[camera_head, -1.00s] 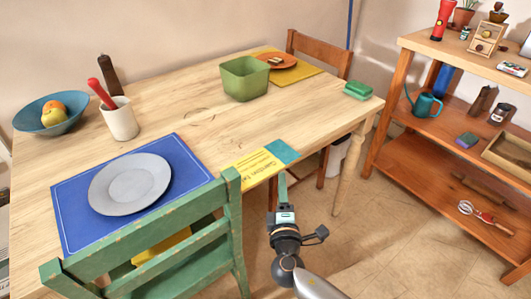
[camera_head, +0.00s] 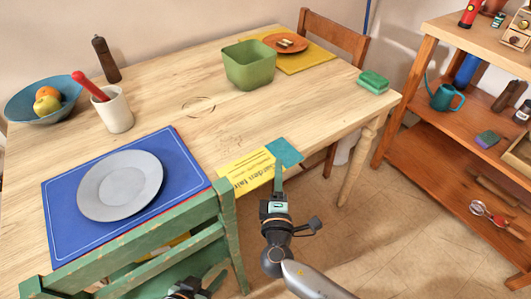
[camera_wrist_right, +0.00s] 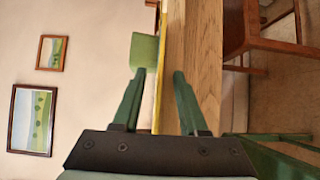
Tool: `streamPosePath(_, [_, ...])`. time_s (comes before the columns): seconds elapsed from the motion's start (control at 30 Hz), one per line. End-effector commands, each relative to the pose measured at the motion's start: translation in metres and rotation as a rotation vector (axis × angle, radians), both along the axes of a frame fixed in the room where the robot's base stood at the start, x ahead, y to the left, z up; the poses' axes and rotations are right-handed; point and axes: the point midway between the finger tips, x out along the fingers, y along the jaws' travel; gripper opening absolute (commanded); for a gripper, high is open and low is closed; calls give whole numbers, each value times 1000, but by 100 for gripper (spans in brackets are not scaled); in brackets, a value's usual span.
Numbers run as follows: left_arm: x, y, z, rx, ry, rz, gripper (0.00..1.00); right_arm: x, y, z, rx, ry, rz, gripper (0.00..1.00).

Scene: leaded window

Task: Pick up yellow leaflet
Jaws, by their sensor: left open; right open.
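The yellow leaflet (camera_head: 250,171) with a teal end (camera_head: 285,152) lies flat at the front edge of the wooden table, beside the blue placemat. Part of it appears to overhang the edge. My right gripper (camera_head: 278,180) is at that edge, by the leaflet's teal end. In the right wrist view the leaflet is a thin yellow strip (camera_wrist_right: 158,90), seen edge-on between the two open green fingers (camera_wrist_right: 157,85). I cannot tell whether a finger touches it. My left gripper (camera_head: 212,280) is open and empty, low by the green chair, partly cut off by the frame.
The green chair (camera_head: 130,255) stands in front of the wooden table (camera_head: 180,85). A grey plate (camera_head: 120,185) lies on the blue placemat (camera_head: 60,220). A shelf (camera_head: 425,130) is at the right.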

Motion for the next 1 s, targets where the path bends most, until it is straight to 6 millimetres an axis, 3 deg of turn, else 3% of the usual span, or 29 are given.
streamPosePath(0.37, [-2,0,-1,0,6,-2,43,-3,2,0,0,0,0,41])
streamPosePath(0.73, [-3,-1,-2,1,9,-2,43,-2,2,0,1,0,0,0])
streamPosePath(1.0, [-4,-1,-2,1,9,-2,43,-2,2,0,0,0,0,0])
